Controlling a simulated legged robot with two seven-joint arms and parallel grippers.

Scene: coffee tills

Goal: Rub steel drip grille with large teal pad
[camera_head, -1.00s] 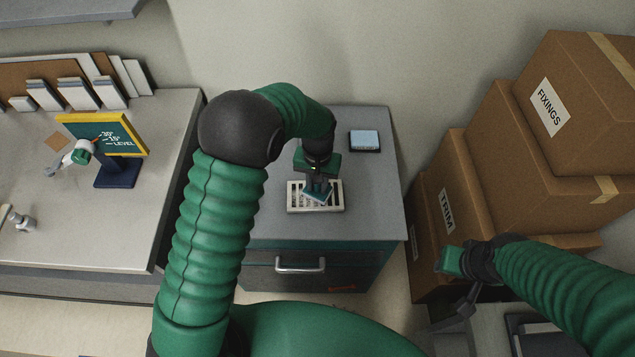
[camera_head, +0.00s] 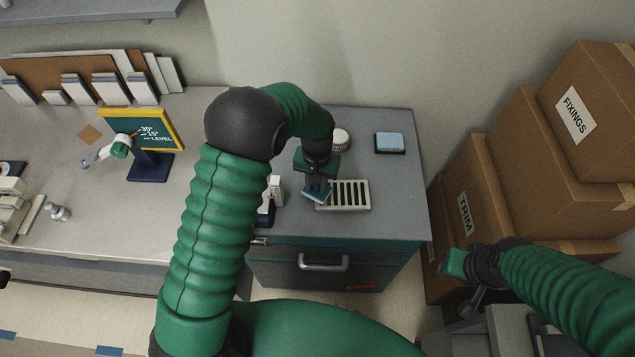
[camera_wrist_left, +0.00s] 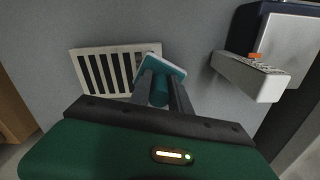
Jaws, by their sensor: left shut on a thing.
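The steel drip grille (camera_head: 350,195), a pale slotted plate, lies flat on the grey cabinet top. My left gripper (camera_head: 317,185) is shut on the teal pad (camera_head: 316,195), which has a pale edge. The pad is tilted at the grille's left end in the head view. In the left wrist view the pad (camera_wrist_left: 164,68) overlaps one end of the grille (camera_wrist_left: 100,67); whether it presses on the bars is unclear. My left gripper's fingers (camera_wrist_left: 163,92) close around its teal grip. My right gripper (camera_head: 453,263) is by the boxes, its jaws unclear.
A light blue pad on a dark base (camera_head: 390,142) and a white round container (camera_head: 341,139) stand behind the grille. A white box (camera_head: 275,188) stands left of the pad. Cardboard boxes (camera_head: 495,180) stack at right; a bench (camera_head: 100,220) is at left.

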